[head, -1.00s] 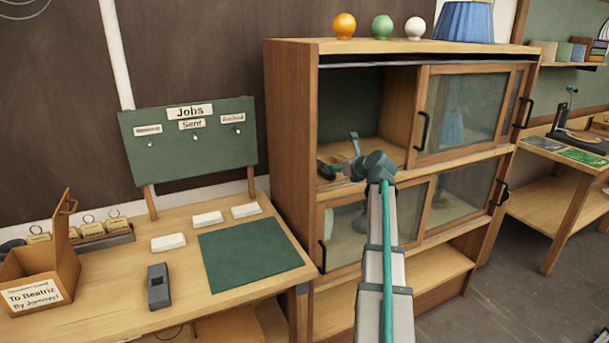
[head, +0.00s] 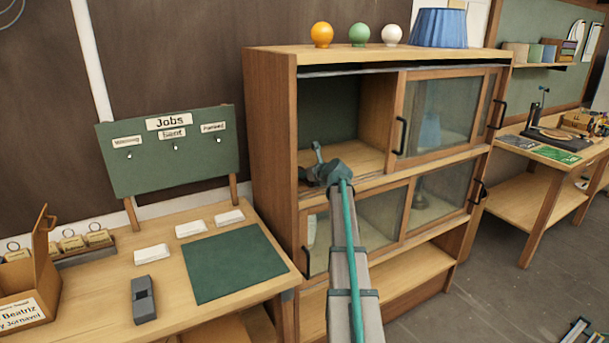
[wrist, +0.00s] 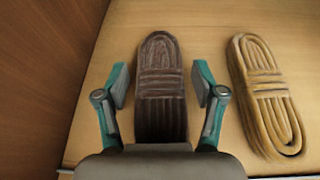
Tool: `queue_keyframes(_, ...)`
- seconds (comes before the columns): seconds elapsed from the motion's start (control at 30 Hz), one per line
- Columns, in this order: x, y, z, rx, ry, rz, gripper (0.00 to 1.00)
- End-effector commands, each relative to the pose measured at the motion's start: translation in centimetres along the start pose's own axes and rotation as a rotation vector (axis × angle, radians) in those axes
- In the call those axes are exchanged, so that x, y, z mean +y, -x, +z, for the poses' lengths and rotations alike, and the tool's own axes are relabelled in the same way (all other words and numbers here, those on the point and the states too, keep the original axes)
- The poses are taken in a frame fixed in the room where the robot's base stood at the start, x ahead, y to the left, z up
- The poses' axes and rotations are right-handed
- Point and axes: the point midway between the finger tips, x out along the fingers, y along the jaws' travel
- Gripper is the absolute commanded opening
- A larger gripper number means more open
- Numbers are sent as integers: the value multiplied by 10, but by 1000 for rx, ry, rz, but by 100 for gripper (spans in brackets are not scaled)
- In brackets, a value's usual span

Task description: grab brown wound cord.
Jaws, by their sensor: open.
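The brown wound cord (wrist: 160,55) is a dark, flat bundle with a wrapped middle. In the wrist view it lies lengthwise on the pale wooden shelf. My gripper (wrist: 160,86) is open, with one finger on each side of the cord and a small gap showing on both sides. The cord's near end runs out of sight behind the gripper body. In the head view my gripper (head: 316,170) is inside the open upper left compartment of the cabinet (head: 270,150). The cord is not clearly visible there.
A tan wound cord (wrist: 265,95) lies close to the right of my gripper. The compartment's side wall (wrist: 45,70) is on the left. A sliding glass door (head: 440,115) covers the upper right. A blue lampshade (head: 450,28) and several round bulbs stand on top.

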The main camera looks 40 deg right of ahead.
Motion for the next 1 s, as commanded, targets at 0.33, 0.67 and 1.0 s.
queue_keyframes(0.33, 0, -1, -1, 0, 0, -1, 49)
queue_keyframes(0.67, 0, -1, 0, -1, 0, -1, 2)
queue_keyframes(1.0, 0, 0, 4, -1, 1, -1, 2)
